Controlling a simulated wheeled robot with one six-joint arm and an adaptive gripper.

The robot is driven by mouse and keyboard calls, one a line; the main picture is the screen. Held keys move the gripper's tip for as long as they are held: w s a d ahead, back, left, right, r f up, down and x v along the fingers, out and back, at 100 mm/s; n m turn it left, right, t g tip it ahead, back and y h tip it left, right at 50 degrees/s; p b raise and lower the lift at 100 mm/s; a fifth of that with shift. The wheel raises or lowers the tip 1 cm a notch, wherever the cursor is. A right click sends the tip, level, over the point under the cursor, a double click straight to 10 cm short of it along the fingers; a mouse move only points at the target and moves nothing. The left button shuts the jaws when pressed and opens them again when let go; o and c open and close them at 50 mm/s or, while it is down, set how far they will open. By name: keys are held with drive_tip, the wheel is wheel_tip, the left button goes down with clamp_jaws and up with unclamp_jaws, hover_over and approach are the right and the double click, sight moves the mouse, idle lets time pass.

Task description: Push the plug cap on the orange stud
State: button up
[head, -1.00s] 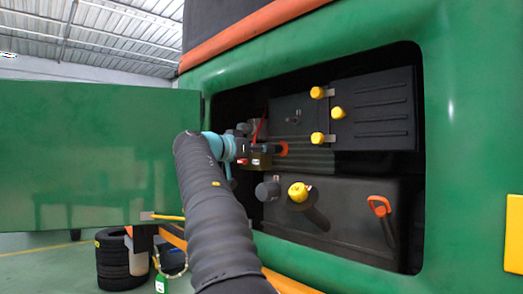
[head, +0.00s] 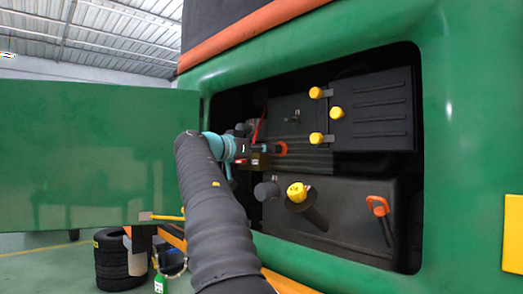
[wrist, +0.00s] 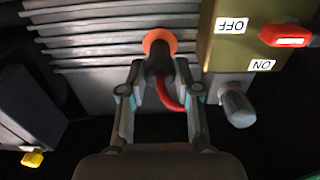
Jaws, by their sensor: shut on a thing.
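The dark plug cap (wrist: 157,66), with a red cable (wrist: 172,100) curving from it, sits between my gripper's fingers (wrist: 160,92). My gripper is shut on the plug cap. The orange stud (wrist: 158,38) shows as an orange round behind the cap's far end, against a ribbed grey wall. In the head view the orange stud (head: 282,148) is at the right of my gripper (head: 257,147), inside the opening. The cap lines up with the stud and hides its middle. I cannot tell how far the cap sits on it.
A brass-coloured switch box (wrist: 230,50) with ON and OFF labels and a red lever (wrist: 287,36) is close at the right. A grey knob (wrist: 237,107) is below it. Several yellow caps (head: 337,113) and an orange handle (head: 378,205) are in the opening. A green door (head: 90,160) stands at left.

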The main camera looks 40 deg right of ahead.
drive_tip(key=shift+d, duration=0.25)
idle(0.6)
drive_tip(key=o, duration=1.2)
drive_tip(key=shift+c, duration=0.9)
drive_tip(key=a+b, duration=0.2)
drive_tip(key=a, duration=0.6)
drive_tip(key=shift+s, duration=0.3)
drive_tip(key=shift+a, duration=0.1)
